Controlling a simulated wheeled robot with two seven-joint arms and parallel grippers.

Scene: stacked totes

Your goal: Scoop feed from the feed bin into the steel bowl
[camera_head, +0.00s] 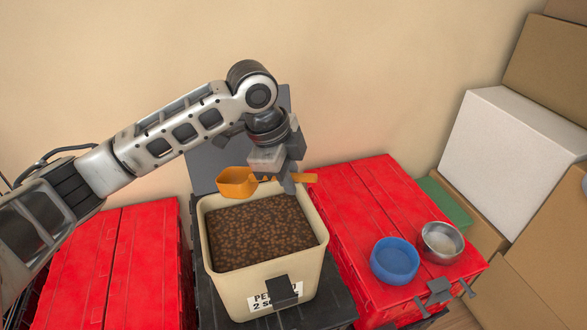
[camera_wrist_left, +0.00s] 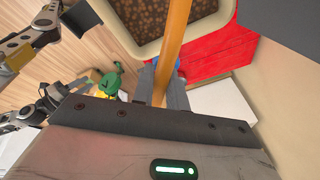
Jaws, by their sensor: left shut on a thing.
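The feed bin (camera_head: 262,279) is a cream tub full of brown feed (camera_head: 258,232), standing on a black tote in the middle. My left gripper (camera_head: 290,181) is above the bin's back right rim, shut on the handle of an orange scoop (camera_head: 237,182). The scoop's cup hangs over the back left of the bin, above the feed. I cannot tell whether the cup holds feed. In the left wrist view the orange handle (camera_wrist_left: 175,45) runs up between the fingers, over the bin. The steel bowl (camera_head: 441,242) sits on the right red tote.
A blue bowl (camera_head: 394,261) stands beside the steel bowl on the red tote (camera_head: 353,204). Another red tote (camera_head: 109,270) is at the left. A grey lid panel (camera_head: 210,160) rises behind the bin. Cardboard boxes and a white box (camera_head: 512,150) are stacked at the right.

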